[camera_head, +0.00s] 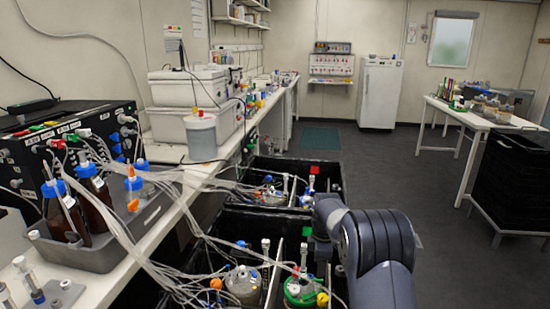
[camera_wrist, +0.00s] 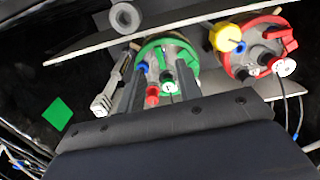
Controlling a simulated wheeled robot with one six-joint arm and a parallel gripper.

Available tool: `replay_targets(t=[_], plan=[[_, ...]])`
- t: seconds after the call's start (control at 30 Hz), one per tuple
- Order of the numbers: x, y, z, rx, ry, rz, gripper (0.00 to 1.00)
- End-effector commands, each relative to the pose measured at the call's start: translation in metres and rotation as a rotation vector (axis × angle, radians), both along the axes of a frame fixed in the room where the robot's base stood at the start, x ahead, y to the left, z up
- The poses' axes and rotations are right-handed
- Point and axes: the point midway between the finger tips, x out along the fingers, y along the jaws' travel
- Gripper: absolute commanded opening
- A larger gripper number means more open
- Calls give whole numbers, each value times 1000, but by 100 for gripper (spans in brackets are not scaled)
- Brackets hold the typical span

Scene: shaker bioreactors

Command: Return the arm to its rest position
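My arm reaches out at the lower right of the head view, bent over the edge of the near black bin (camera_head: 232,218). My gripper (camera_wrist: 160,82) shows in the wrist view with its two dark fingers apart. It points towards a green-lidded vessel (camera_wrist: 181,50) with blue, red and white fittings. The red and white fittings appear between the fingers. I cannot tell whether the fingers touch anything. A red-lidded vessel (camera_wrist: 262,28) with a yellow cap stands to the right. In the head view my fingers are hidden behind my arm.
The near bin holds vessels, including a green-lidded one (camera_head: 300,293), with loose tubes around them. A second black bin (camera_head: 330,173) lies behind. A long bench (camera_head: 128,247) with bottles and tubing runs along the left. A white table (camera_head: 480,122) stands right. The floor (camera_head: 400,170) between is clear.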

Motion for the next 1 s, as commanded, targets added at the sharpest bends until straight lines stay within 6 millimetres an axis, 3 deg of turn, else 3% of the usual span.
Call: replay_targets(t=[0.2,0.37,1.0], plan=[[-1,0,-40,0,3,0,34],[0,0,-58,0,1,-1,34],[0,0,-55,0,-1,-17,34]])
